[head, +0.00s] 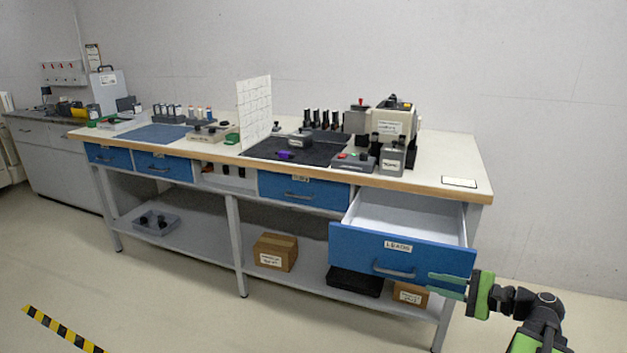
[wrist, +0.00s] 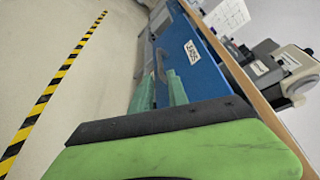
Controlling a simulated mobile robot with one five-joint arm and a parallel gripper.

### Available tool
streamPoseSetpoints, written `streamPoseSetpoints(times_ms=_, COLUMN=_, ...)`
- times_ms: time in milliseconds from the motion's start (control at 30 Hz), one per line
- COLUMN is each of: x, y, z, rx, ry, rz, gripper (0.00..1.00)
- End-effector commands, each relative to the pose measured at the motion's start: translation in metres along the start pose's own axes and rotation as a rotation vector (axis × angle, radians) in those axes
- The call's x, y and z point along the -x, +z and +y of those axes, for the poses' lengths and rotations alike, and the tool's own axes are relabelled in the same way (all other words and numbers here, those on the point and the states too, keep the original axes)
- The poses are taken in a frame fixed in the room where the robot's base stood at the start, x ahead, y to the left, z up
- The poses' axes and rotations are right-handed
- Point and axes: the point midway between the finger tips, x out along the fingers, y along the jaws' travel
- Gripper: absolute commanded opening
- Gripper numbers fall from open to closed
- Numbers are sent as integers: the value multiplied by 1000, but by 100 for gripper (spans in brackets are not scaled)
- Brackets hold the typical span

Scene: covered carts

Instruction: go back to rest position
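My gripper (head: 440,286) is at the lower right of the head view, in front of the right end of the workbench. Its two green fingers are a little apart with nothing seen between them; they also show in the wrist view (wrist: 160,92). In the head view the fingertips appear close to the lower right of a blue drawer (head: 350,243) labelled LEADS, right of its handle (head: 393,271). That drawer is pulled out, and the part of its inside that shows looks empty. I cannot tell whether the fingers touch the drawer front.
A cardboard box (head: 275,252) stands on the lower shelf. Floor in front is clear, with a yellow-black strip (head: 60,332) at left.

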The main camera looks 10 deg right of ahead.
Motion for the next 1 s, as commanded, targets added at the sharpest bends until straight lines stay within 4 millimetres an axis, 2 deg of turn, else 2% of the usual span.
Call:
streamPoseSetpoints(times_ms=33, x=-13, y=-1, z=3, rx=1, ry=2, rz=-3, gripper=20)
streamPoseSetpoints(times_ms=300, x=-76, y=-2, z=2, rx=1, ry=2, rz=-1, gripper=20)
streamPoseSetpoints(times_ms=500, x=-112, y=-3, z=0, rx=-1, ry=1, rz=1, gripper=20)
streamPoseSetpoints(times_ms=700, x=-129, y=-2, z=0, rx=0, ry=0, rz=2, gripper=20)
streamPoseSetpoints(times_ms=1000, x=-130, y=-1, z=-1, rx=0, ry=0, rz=2, gripper=20)
